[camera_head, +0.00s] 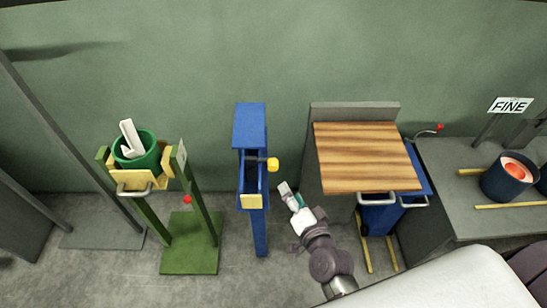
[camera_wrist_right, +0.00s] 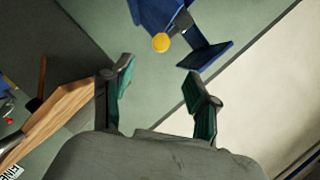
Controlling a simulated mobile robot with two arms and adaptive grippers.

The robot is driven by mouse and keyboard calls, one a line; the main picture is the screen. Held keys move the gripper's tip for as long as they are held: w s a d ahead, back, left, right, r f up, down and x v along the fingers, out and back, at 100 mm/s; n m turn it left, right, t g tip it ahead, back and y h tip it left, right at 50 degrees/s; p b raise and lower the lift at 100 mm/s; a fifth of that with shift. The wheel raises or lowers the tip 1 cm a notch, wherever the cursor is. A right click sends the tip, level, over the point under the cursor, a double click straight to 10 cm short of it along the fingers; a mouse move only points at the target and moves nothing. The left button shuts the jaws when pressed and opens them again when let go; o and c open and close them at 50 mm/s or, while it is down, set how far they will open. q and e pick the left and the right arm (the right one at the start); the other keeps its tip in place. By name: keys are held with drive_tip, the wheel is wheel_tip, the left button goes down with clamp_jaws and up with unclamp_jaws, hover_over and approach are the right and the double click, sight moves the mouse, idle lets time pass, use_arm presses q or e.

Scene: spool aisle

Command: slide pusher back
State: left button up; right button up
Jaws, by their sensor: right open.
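A tall blue stand (camera_head: 249,125) with an open channel is at the middle of the head view. A round yellow knob (camera_head: 273,165) sticks out to the right from its channel on a short dark rod; it looks like the pusher's handle. A yellow block (camera_head: 251,201) is at the channel's front end. My right gripper (camera_head: 293,196) is open and empty, right of the stand and in front of the knob, apart from both. In the right wrist view, the yellow knob (camera_wrist_right: 160,42) and blue stand (camera_wrist_right: 158,12) lie beyond the open fingertips (camera_wrist_right: 158,84). My left gripper is not visible.
A wooden-topped cabinet (camera_head: 365,157) stands close right of my right gripper. A green stand (camera_head: 191,243) holding a green bucket (camera_head: 147,158) is at left. A grey bench (camera_head: 450,190) with a dark pot (camera_head: 505,180) is at right. Bare floor lies between the stands.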

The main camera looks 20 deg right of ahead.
sight(275, 168)
drive_tip(key=p+x, duration=0.1)
drive_tip(key=x, duration=0.5)
drive_tip(key=shift+a+r, duration=0.1)
drive_tip(key=x, duration=0.6)
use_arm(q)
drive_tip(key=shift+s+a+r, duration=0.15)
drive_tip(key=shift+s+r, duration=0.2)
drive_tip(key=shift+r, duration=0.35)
use_arm(e)
drive_tip(key=shift+w+f, duration=0.25)
drive_tip(key=shift+w, duration=0.25)
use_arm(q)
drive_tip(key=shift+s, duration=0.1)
use_arm(e)
clamp_jaws()
